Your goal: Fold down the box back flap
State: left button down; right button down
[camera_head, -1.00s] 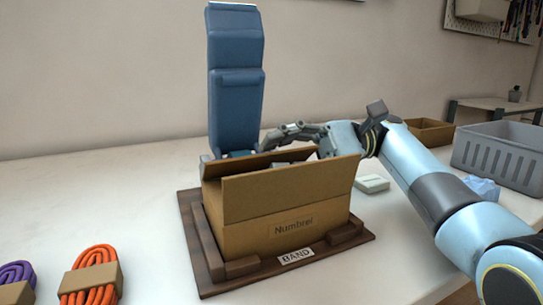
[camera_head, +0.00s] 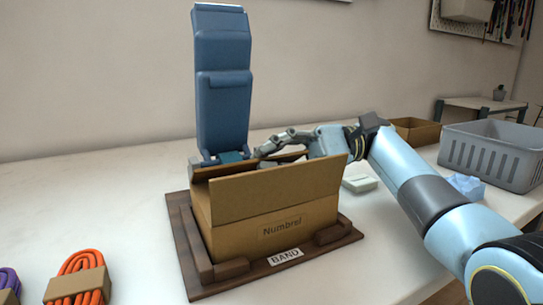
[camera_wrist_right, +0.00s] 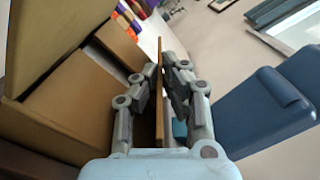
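The brown cardboard box (camera_head: 275,230), marked "Numbrel", stands on a dark wooden base (camera_head: 180,243) with a "BAND" label. Its front flap (camera_head: 270,190) stands up and hides much of the opening. The back flap (camera_head: 218,171) shows as a thin strip behind it; in the right wrist view the flap (camera_wrist_right: 159,100) is seen edge-on between the fingers. My right gripper (camera_head: 268,148) is at the back of the box. In the right wrist view the fingertips (camera_wrist_right: 160,72) close in on both sides of the flap and appear to pinch it. My left gripper is out of view.
A tall blue device (camera_head: 223,90) stands right behind the box. Orange cord (camera_head: 80,265) lies at front left. A small pale block (camera_head: 360,183), a grey crate (camera_head: 490,155) and a brown box (camera_head: 415,130) are to the right.

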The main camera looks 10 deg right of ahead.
aim_at(307, 152)
jog(key=c, duration=1.5)
grip_release()
jog(key=shift+v, duration=3.8)
